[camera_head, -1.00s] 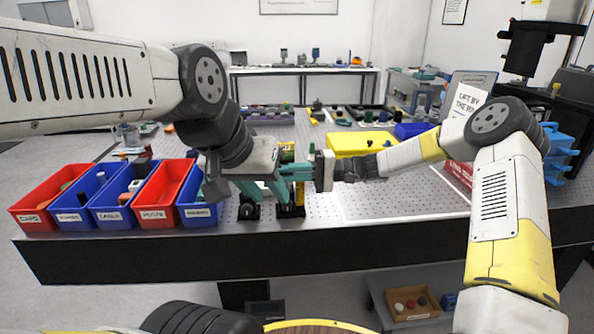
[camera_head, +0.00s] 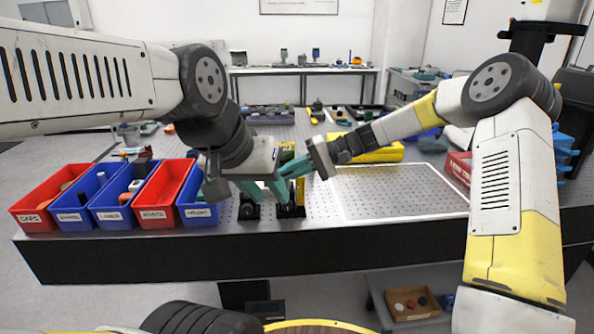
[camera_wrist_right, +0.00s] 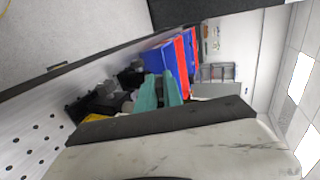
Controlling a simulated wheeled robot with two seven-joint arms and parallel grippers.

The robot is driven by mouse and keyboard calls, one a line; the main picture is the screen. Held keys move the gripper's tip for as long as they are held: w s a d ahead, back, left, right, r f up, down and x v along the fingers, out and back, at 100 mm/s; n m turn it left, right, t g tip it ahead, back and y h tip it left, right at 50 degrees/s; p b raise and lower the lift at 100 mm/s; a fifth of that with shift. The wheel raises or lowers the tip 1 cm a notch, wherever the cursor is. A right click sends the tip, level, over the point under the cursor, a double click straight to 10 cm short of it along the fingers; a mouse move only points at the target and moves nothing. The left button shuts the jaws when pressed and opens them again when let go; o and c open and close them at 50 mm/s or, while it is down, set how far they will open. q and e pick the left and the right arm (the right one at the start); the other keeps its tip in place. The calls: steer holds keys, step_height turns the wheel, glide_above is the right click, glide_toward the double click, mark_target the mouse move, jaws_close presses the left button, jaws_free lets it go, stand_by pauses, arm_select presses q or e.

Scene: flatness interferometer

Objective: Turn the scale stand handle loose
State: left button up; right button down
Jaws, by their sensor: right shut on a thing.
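Two small black stands (camera_head: 290,211) stand side by side near the table's front edge, right of the bins. A yellow upright part (camera_head: 287,152) shows behind the grippers. My left gripper (camera_head: 277,198) points down over the stands, its teal fingers apart. My right gripper (camera_head: 288,178) reaches in from the right, tilted, its teal fingers close beside the left ones. It is shut on a small part at the stand, which the fingers hide; I take it for the scale stand handle. In the right wrist view, teal fingers (camera_wrist_right: 160,92) show beside dark stand parts (camera_wrist_right: 105,98).
Red and blue labelled bins (camera_head: 164,205) stand left of the stands, close to my left gripper. A yellow tray (camera_head: 375,150) lies behind my right forearm. A white-outlined area (camera_head: 395,190) of the perforated table, right of the grippers, is clear.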

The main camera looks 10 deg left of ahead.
mark_target(287, 146)
steer(key=t+h, duration=0.1)
steer(key=h, duration=0.2)
steer(key=shift+a+r+h, duration=0.1)
steer(key=shift+h, duration=0.2)
steer(key=t+h, duration=0.1)
steer(key=h, duration=0.2)
steer(key=t+h, duration=0.1)
steer(key=h, duration=0.4)
steer(key=shift+h, duration=0.3)
steer(key=c, duration=1.5)
jaws_free()
steer(key=r, duration=0.7)
steer(key=shift+d+r, duration=0.2)
steer(key=shift+r, duration=0.05)
